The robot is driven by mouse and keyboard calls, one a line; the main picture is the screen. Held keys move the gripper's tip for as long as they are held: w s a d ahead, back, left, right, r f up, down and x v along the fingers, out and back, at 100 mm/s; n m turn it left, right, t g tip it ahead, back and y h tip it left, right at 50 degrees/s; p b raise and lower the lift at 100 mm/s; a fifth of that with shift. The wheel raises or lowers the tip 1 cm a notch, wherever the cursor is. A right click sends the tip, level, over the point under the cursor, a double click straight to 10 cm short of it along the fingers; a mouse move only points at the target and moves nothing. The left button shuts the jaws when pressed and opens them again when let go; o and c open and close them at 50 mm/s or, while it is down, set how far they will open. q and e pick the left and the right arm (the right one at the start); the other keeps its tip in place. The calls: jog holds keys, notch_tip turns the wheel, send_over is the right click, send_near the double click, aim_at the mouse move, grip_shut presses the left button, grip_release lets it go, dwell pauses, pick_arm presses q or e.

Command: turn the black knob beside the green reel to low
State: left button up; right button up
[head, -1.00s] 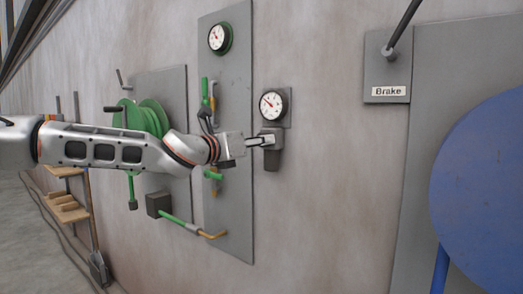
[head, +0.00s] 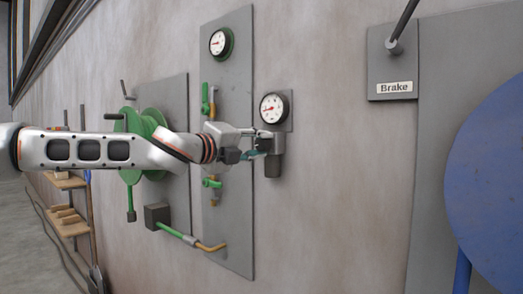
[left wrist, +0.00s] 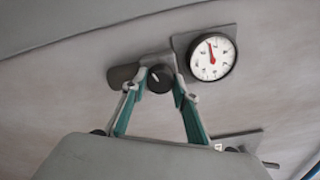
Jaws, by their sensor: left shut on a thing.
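The black knob (left wrist: 160,77) shows in the left wrist view as a round cap with a white pointer line. It sits on a grey wall fitting (head: 272,166) below a white dial gauge (head: 273,108), which is also in the left wrist view (left wrist: 212,55). My left gripper (head: 265,142) is shut on the knob, with one teal-lined finger on each side of it in the left wrist view (left wrist: 161,88). In the head view the fingers mostly hide the knob. The green reel (head: 130,165) is left of it, partly behind my left arm. I see no low marking. My right gripper is not in view.
A tall grey panel (head: 236,60) with another gauge (head: 220,42) and green-handled valves stands left of the knob. A brake lever plate (head: 391,75) and a large blue disc (head: 490,180) are at right. The wall between is bare.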

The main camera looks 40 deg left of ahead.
pick_arm(q)
jog(key=shift+f+n, duration=0.1)
jog(key=shift+n, duration=0.8)
jog(key=shift+n+b, duration=0.55)
jog(key=shift+n, duration=0.95)
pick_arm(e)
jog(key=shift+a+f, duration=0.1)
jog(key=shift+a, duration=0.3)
pick_arm(q)
jog(key=shift+r, duration=0.2)
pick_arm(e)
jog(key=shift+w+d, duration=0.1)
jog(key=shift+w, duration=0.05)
pick_arm(q)
jog(key=o, duration=1.1)
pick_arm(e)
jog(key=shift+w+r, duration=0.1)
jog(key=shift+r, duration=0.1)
